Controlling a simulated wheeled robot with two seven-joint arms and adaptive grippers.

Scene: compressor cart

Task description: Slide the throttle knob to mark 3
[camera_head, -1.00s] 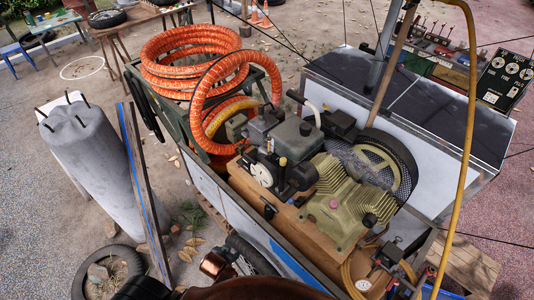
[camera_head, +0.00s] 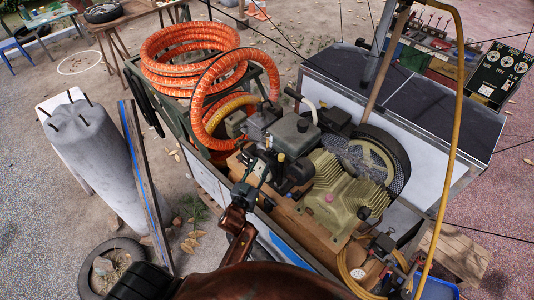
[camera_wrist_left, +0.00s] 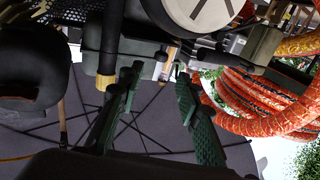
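The compressor engine, with its olive finned block (camera_head: 338,195), stands on the cart. My left gripper (camera_head: 256,173) is at the engine's near left side, in front of the small parts there. In the left wrist view its two green fingers (camera_wrist_left: 158,92) are apart, with nothing seen held between them. A white dial with dark marks (camera_wrist_left: 205,8) is just above the fingers, cut by the top edge. A small yellowish part (camera_wrist_left: 172,52) shows beyond the gap. I cannot tell which part is the throttle knob; the gripper hides some of this area. My right gripper is out of view.
An orange hose coil (camera_head: 185,62) sits at the cart's far left and shows in the wrist view (camera_wrist_left: 255,105). A belt guard wheel (camera_head: 370,160) is behind the engine. A yellow hose (camera_head: 455,150) hangs at right.

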